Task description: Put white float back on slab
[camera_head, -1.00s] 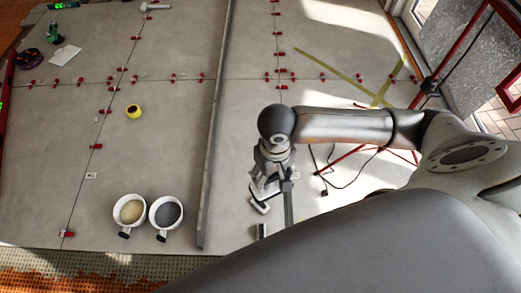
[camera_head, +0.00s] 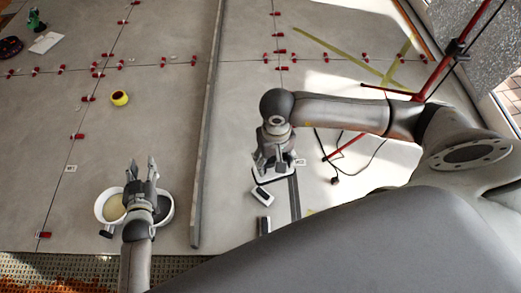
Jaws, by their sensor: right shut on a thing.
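My right gripper (camera_head: 272,158) is right of centre, pointing down and shut on the white float. The float's pale flat base (camera_head: 287,173) shows below the fingers, low over or on the grey slab (camera_head: 330,85); I cannot tell whether it touches. The gripper hides most of the float's top.
A small dark-and-white block (camera_head: 262,196) and a dark block (camera_head: 264,226) lie near the right gripper. A long grey bar (camera_head: 207,130) crosses the slab. A yellow tape roll (camera_head: 119,97), red clips (camera_head: 77,136) and a red stand (camera_head: 429,82) with black cable are around.

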